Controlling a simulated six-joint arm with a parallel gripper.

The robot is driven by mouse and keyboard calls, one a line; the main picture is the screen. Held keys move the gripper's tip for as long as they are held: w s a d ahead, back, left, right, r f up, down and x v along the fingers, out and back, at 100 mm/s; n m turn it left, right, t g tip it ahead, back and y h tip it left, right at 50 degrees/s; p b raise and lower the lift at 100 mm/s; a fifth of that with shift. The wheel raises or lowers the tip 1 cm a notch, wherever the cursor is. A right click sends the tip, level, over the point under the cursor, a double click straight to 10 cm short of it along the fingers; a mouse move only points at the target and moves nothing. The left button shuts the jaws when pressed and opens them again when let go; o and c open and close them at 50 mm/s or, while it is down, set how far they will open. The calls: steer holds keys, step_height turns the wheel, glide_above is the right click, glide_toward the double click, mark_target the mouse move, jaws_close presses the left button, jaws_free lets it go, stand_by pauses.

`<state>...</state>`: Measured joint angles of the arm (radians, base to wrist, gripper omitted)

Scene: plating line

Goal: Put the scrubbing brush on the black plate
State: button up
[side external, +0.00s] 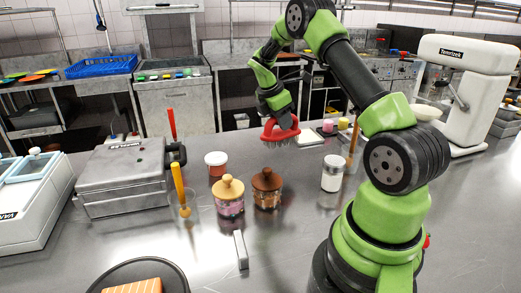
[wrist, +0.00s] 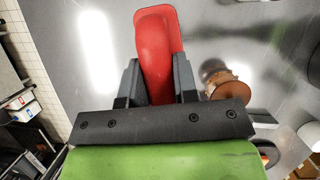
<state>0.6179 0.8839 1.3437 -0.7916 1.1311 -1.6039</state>
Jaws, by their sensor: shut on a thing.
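The scrubbing brush (side external: 280,132) is red with pale bristles facing down. My gripper (side external: 276,118) is shut on it and holds it in the air above the steel counter, behind the jars. In the wrist view the red brush (wrist: 158,45) sits between the two dark fingers of my gripper (wrist: 157,80). The black plate (side external: 178,277) is at the front left of the counter, cut off by the bottom edge of the side view. An orange-and-white striped piece (side external: 135,287) lies on it. The plate does not show in the wrist view.
Two jars, one with a tan lid (side external: 229,188) and one with a brown lid (side external: 267,181), stand between brush and plate. A glass with a yellow-handled tool (side external: 179,185), a small metal block (side external: 241,250) and a grey press (side external: 122,175) are nearby. A white-labelled shaker (side external: 332,174) stands right.

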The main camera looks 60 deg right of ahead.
step_height(320, 180, up, 10)
steer(key=shift+r, duration=0.15)
steer(key=w+a+n+t, duration=0.2)
steer(key=w+a+n, duration=0.3)
steer(key=a, duration=0.8)
steer(key=w+a+n+t, duration=0.1)
steer(key=w+a+n, duration=0.4)
steer(key=a, duration=0.9)
steer(key=s+a+n+t, duration=0.1)
steer(key=s+a+n, duration=0.2)
steer(key=a, duration=0.8)
steer(key=s+a+n+t, duration=0.2)
steer(key=s+a+n, duration=0.1)
steer(key=a, duration=0.9)
steer(key=shift+y, duration=0.3)
steer(key=shift+w+d+f, duration=0.1)
steer(key=shift+w+f, duration=0.05)
steer(key=shift+f, duration=3.7)
steer(key=shift+w+d+f, duration=0.1)
steer(key=shift+f, duration=3.75)
steer(key=shift+f, duration=0.1)
